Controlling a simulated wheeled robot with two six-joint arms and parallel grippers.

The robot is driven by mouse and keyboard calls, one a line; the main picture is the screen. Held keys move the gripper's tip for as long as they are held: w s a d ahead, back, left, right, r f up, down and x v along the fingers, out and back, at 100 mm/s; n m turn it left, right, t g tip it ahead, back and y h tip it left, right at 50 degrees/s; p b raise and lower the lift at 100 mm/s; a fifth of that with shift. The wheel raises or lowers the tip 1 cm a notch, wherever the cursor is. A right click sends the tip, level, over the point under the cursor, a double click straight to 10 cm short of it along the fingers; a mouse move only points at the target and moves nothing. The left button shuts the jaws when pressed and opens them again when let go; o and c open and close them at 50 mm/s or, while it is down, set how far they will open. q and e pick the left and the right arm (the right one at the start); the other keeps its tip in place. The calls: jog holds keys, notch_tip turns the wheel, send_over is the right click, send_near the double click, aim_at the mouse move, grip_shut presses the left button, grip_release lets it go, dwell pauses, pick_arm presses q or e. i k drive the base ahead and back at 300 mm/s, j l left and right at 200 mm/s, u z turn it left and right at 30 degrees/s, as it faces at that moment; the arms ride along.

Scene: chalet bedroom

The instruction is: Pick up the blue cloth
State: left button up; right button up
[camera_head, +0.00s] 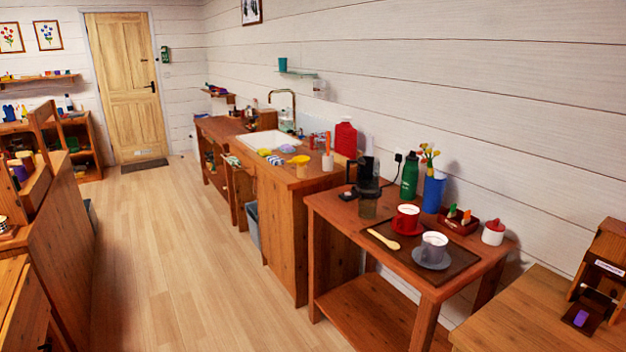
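I cannot make out a blue cloth for certain. A small blue-and-white item (275,160) lies near the front edge of the wooden sink counter (285,190), among other small coloured items. It is too small to tell whether it is a cloth. A pale striped item (232,160) shows at the front of the same counter; its kind and colours are unclear. Neither of my grippers is in view.
A nearer side table (330,208) holds a red cup (407,217), a grey cup (433,247), a green bottle (410,176) and a blue vase (434,192). A bin (252,222) stands by the counter.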

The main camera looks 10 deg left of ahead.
aim_at(274, 159)
jog(key=i+j+u, duration=0.25)
jog(key=i+u, duration=0.6)
jog(key=i, duration=0.2)
jog(key=i+l+u, duration=0.1)
jog(key=i+u, duration=0.3)
jog(key=i, duration=0.15)
jog(key=i+z, duration=0.35)
jog(key=i, duration=0.2)
jog(key=i+j+z, duration=0.35)
jog(key=i, duration=0.2)
jog(key=i+j+z, duration=0.35)
jog(key=i, duration=0.15)
jog(key=l, duration=0.1)
